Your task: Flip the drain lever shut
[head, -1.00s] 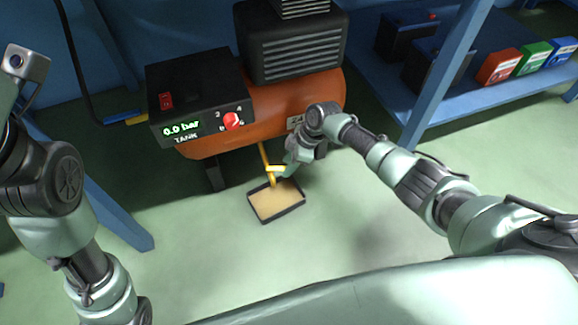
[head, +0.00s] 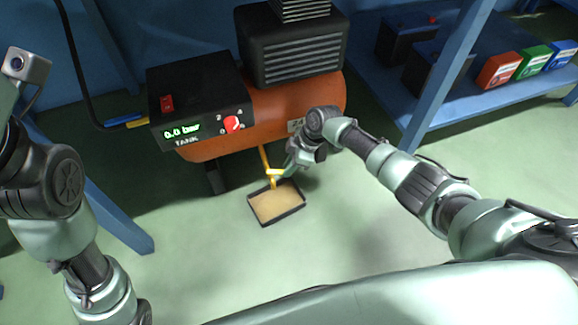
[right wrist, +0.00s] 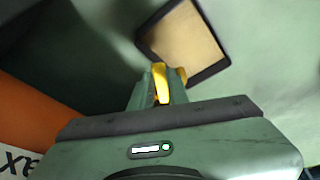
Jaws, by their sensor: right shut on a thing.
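The yellow drain lever (head: 274,172) sits under the orange compressor tank (head: 300,98), above a shallow dark-rimmed tray. My right gripper (head: 281,173) reaches in from the right and is at the lever. In the right wrist view the yellow lever (right wrist: 161,84) stands between the two green fingers of my right gripper (right wrist: 158,88), which is shut on it. The fingers hide part of the lever. The left arm shows at the left edge of the head view, but its gripper is not visible.
The tray (head: 266,224) with a tan filling lies on the floor below the lever. The compressor's black control box (head: 195,82) reads 0.0 bar. A blue shelf (head: 455,100) with batteries and coloured boxes stands at the right. The floor in front is clear.

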